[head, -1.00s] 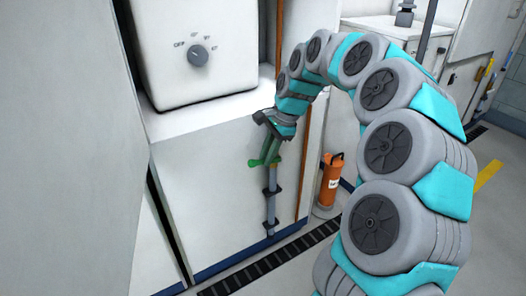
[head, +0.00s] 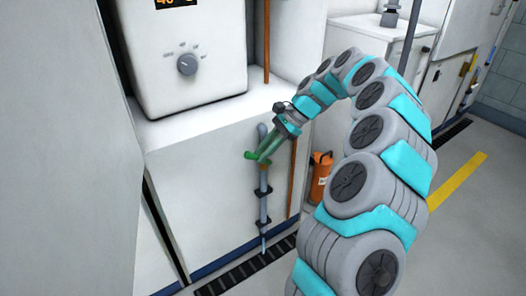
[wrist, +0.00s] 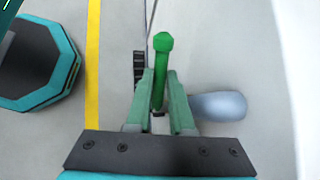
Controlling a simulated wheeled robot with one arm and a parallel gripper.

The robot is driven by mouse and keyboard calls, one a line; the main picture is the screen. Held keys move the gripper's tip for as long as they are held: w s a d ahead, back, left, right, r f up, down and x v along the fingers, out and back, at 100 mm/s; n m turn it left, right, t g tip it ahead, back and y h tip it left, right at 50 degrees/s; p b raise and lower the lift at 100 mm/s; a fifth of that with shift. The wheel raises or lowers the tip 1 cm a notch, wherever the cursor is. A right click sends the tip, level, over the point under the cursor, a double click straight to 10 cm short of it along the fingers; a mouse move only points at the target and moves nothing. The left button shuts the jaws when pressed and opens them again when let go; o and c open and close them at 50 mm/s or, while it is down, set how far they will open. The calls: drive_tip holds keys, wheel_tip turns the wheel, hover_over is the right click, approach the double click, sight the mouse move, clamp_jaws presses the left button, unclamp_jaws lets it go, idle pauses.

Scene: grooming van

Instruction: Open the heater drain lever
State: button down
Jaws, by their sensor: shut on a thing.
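The green drain lever (head: 251,155) sits on a grey vertical drain pipe (head: 263,208) on the front of the white cabinet below the heater. In the head view its tip sticks out to the left of the pipe. My gripper (head: 268,153) reaches it from the upper right, with its green fingers at the lever. In the wrist view the lever (wrist: 163,45) runs between the two fingers of my gripper (wrist: 161,85), its knobbed end showing beyond the fingertips. The gripper is shut on the lever. The lever's pivot is partly hidden by the fingers.
The white heater (head: 187,35) with its dial stands on the cabinet (head: 200,170). An orange cylinder (head: 321,175) stands right of the pipe. A black floor grating (head: 235,277) runs along the cabinet's foot. Open grey floor with a yellow stripe (head: 457,180) lies right.

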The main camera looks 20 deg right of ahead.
drive_tip(key=c, duration=0.8)
unclamp_jaws()
